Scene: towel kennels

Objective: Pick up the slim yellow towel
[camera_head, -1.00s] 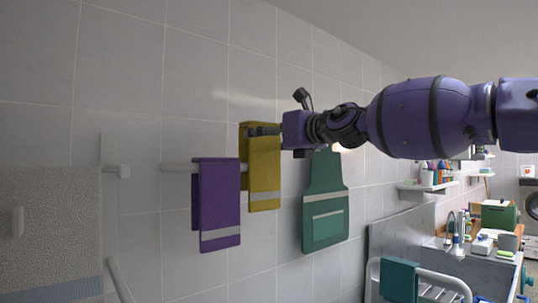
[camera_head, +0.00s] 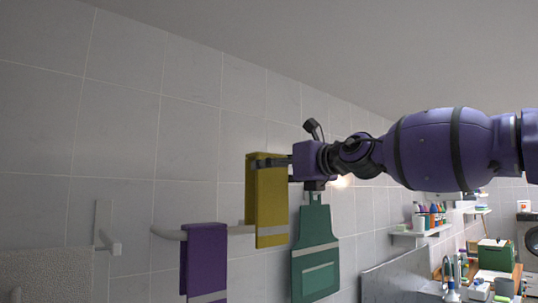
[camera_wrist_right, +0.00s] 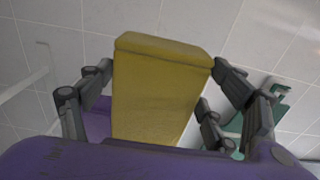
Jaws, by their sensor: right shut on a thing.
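The slim yellow towel (camera_head: 267,208), with a pale stripe near its lower end, hangs folded from my right gripper (camera_head: 270,161). Its top is well above the white wall rail (camera_head: 165,233), and its lower end overlaps the rail's right end in the head view. I cannot tell whether it touches the rail. In the right wrist view the towel (camera_wrist_right: 160,90) fills the space between the fingers of my right gripper (camera_wrist_right: 162,75), which is shut on it. My left gripper is not in view.
A purple towel (camera_head: 204,262) hangs on the rail, left of the yellow one. A green apron (camera_head: 316,255) hangs on the tiled wall to the right. A grey textured towel (camera_head: 50,275) is at lower left. Shelves with bottles (camera_head: 430,217) stand far right. The wall above is bare.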

